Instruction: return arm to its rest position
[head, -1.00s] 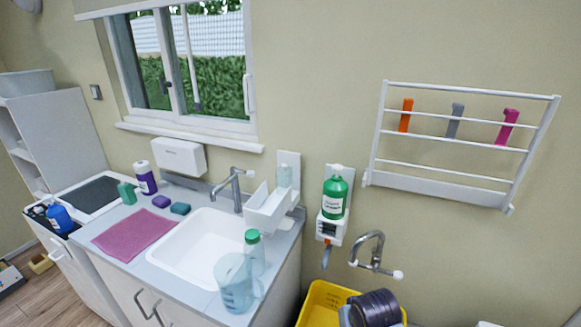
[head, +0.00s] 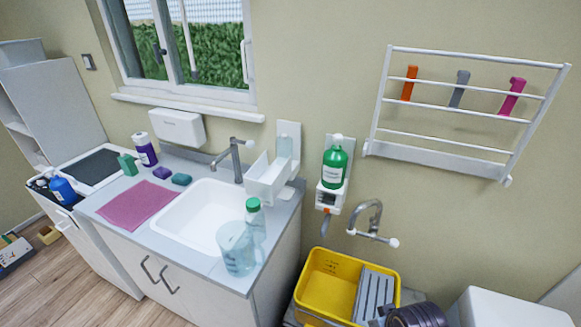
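Neither gripper shows in the head view. A dark, rounded, ribbed part (head: 420,316), which looks like part of my own arm, is cut off by the bottom edge, right of the yellow crate (head: 325,270). I cannot tell which arm it belongs to or where its gripper is.
A sink counter (head: 125,245) at left holds a clear jug (head: 236,250), a green-capped bottle (head: 255,220) and a pink cloth (head: 137,205). A green bottle (head: 335,168) sits in a wall holder. A grey ribbed panel (head: 373,295) is at the crate's right. A white rack (head: 440,158) hangs above.

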